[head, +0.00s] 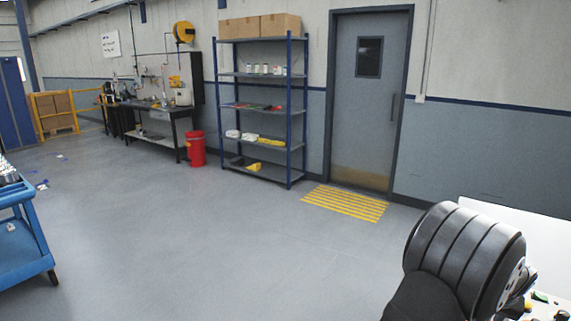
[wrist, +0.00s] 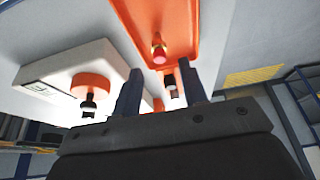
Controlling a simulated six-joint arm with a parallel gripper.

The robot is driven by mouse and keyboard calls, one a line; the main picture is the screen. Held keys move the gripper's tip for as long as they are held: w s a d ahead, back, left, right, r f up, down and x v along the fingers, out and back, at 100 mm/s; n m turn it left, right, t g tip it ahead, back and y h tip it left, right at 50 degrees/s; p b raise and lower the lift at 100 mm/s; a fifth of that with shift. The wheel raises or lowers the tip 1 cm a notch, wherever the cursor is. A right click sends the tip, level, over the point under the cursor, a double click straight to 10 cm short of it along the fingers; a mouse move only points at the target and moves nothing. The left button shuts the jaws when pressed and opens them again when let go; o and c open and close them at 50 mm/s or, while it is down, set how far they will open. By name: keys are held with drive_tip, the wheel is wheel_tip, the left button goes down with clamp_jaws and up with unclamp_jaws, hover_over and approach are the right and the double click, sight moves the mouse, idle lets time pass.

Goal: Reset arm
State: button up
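My gripper (wrist: 160,74) shows in the wrist view with its two dark fingers apart and nothing clearly held between them. An orange tray (wrist: 197,18) lies beyond the fingertips, with a small brass part with a pinkish-red tip (wrist: 159,52) on it. A small dark part (wrist: 172,86) shows beyond the gap between the fingers; I cannot tell how far off it is. Left of the fingers is a white block (wrist: 52,75) with an orange round piece (wrist: 92,85) and a black fitting (wrist: 88,106). The gripper is not visible in the head view.
In the head view, a white work surface (head: 535,232) with small coloured parts (head: 540,299) sits at lower right, partly hidden by my black arm. A blue cart (head: 22,255) stands at left. Shelving (head: 262,133), a red bin (head: 196,149) and a door (head: 365,100) are far off. The middle floor is clear.

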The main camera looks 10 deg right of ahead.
drive_tip(key=v, duration=1.4)
drive_tip(key=x, duration=1.7)
wheel_tip(320, 180, up, 6)
drive_tip(key=shift+w+r, duration=0.1)
drive_tip(key=shift+r, duration=0.1)
drive_tip(key=w+a+f+n+y, duration=0.1)
drive_tip(key=w+a+f+n, duration=0.15)
drive_tip(key=w+a, duration=0.8)
drive_tip(key=w+a+f+n, duration=0.1)
drive_tip(key=w+a+f, duration=0.2)
drive_tip(key=w+a, duration=0.75)
drive_tip(key=w+a+f+n+y, duration=0.1)
drive_tip(key=w+a+f+n, duration=0.1)
drive_tip(key=a, duration=1.5)
drive_tip(key=w+a+f+n+t, duration=0.1)
drive_tip(key=w+a+f+n, duration=0.1)
drive_tip(key=a, duration=1.6)
drive_tip(key=shift+f+y, duration=0.4)
drive_tip(key=shift+f, duration=0.3)
drive_tip(key=shift+w+d+n, duration=0.1)
drive_tip(key=shift+n, duration=0.15)
